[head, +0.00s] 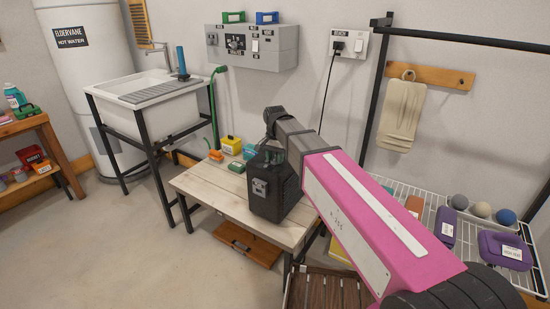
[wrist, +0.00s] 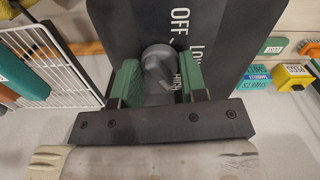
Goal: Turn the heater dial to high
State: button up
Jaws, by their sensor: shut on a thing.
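The heater's black panel (wrist: 228,40) fills the upper middle of the wrist view. It carries white lettering, with OFF and LOW readable and a third word partly covered by a finger. A round grey dial (wrist: 158,60) sits on the panel. My gripper (wrist: 160,78) is shut on the dial, with one green-padded finger on each side. I cannot tell exactly which mark the dial points to.
The wooden table (head: 205,185) also holds small yellow, green and orange items at its back. A sink (head: 150,110) stands to the left. A wire rack (head: 375,185) with several objects is at the right. Bare floor (head: 140,240) lies in front.

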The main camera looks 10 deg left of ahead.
aim_at(275, 157)
jog(key=o, duration=0.9)
jog(key=shift+r, duration=0.1)
notch_tip(275, 157, up, 11)
jog(key=shift+f, duration=0.15)
